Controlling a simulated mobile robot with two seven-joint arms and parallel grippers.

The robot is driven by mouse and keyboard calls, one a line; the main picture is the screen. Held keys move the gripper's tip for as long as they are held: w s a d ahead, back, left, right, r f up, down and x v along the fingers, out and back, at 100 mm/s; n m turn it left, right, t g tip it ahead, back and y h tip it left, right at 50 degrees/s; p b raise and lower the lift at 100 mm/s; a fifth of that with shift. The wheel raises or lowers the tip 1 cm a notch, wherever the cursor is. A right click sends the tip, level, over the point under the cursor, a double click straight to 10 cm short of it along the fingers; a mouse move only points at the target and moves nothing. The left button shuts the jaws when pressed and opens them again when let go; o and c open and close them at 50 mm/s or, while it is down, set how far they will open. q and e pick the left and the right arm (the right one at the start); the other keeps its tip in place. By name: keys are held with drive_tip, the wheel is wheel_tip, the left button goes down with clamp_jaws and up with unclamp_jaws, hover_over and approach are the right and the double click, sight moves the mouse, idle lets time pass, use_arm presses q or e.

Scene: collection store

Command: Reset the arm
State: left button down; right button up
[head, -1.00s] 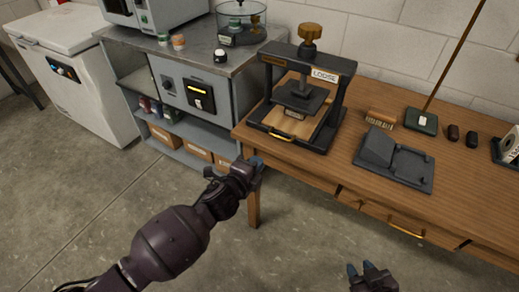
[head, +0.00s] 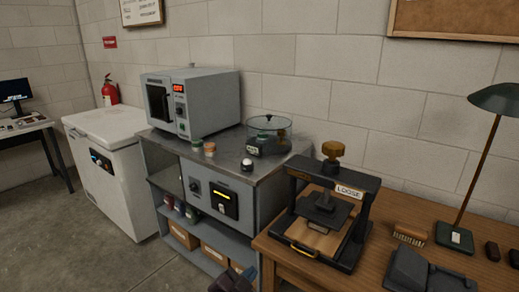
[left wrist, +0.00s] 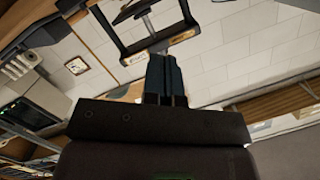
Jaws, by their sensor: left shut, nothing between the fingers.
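My left gripper (head: 246,274) shows only in part at the bottom edge of the head view, in front of the grey cabinet and left of the wooden table. In the left wrist view its blue fingertips (left wrist: 165,75) are together, with nothing between them. The press labelled LOOSE (head: 325,215) stands on the table beyond it, apart from the gripper. The press frame also shows upside down in the left wrist view (left wrist: 150,40). My right gripper is not in the head view.
A grey cabinet (head: 262,180) carries an oven-like box (head: 205,100) and a glass-covered scale (head: 268,138). A white chest (head: 110,185) stands left. Floor is free at lower left.

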use_arm(q)
drive_tip(key=s+a+f+n+g+y, duration=0.1)
drive_tip(key=s+a+f+n+y, duration=0.3)
drive_tip(key=s+a+f, duration=0.3)
drive_tip(key=s+a+f+n+g+y, duration=0.2)
drive_tip(key=s+a+f+n+y, duration=0.2)
drive_tip(key=s+a, duration=1.3)
wheel_tip(320, 180, down, 4)
drive_tip(key=s+n, duration=0.3)
drive_tip(key=shift+a+f+n, duration=0.15)
drive_tip(key=shift+f+n, duration=0.05)
drive_tip(key=shift+n, duration=0.1)
